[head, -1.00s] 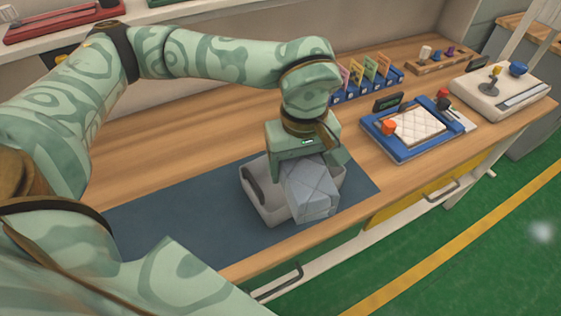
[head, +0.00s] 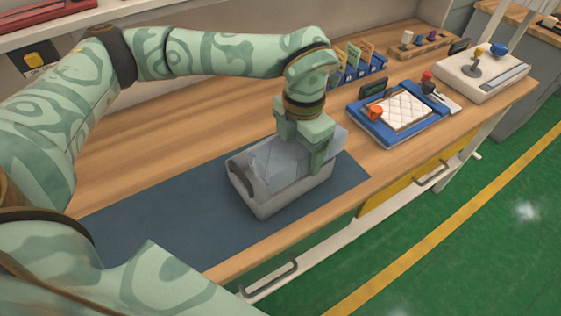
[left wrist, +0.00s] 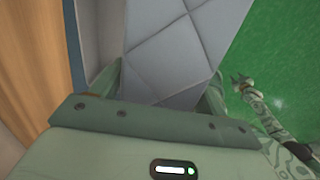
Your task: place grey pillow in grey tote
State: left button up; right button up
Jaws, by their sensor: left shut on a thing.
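The grey quilted pillow (head: 272,165) is at the grey tote (head: 264,203), largely within the tote's outline, with part of it above the rim at the far right end. My left gripper (head: 305,150) is over the tote's right part, pointing down, shut on the pillow. In the left wrist view the pillow (left wrist: 178,45) lies between the fingers, with the tote wall (left wrist: 100,35) to its left. I cannot tell whether the pillow touches the tote floor. My right gripper (left wrist: 242,84) shows small in the left wrist view, over the green floor; its jaws are unclear.
The tote stands on a dark blue mat (head: 160,215) on the wooden bench (head: 190,135). To the right are a blue tray (head: 383,128) with a white quilted pad, a card rack (head: 358,68) and a white joystick box (head: 485,75). The mat left of the tote is clear.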

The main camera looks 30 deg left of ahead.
pick_arm(q)
jog(key=a+f, duration=0.2)
jog(key=f, duration=0.1)
jog(key=w+a+f+b, duration=0.1)
jog(key=f, duration=0.2)
jog(key=w+a+f+b, duration=0.1)
jog(key=a+f, duration=0.1)
jog(key=f, duration=0.1)
jog(key=shift+w+a, duration=0.2)
jog(key=shift+a, duration=0.1)
jog(key=shift+w+f, duration=0.1)
jog(key=shift+f, duration=0.2)
jog(key=shift+f, duration=0.6)
jog(key=o, duration=1)
jog(key=shift+o, duration=0.2)
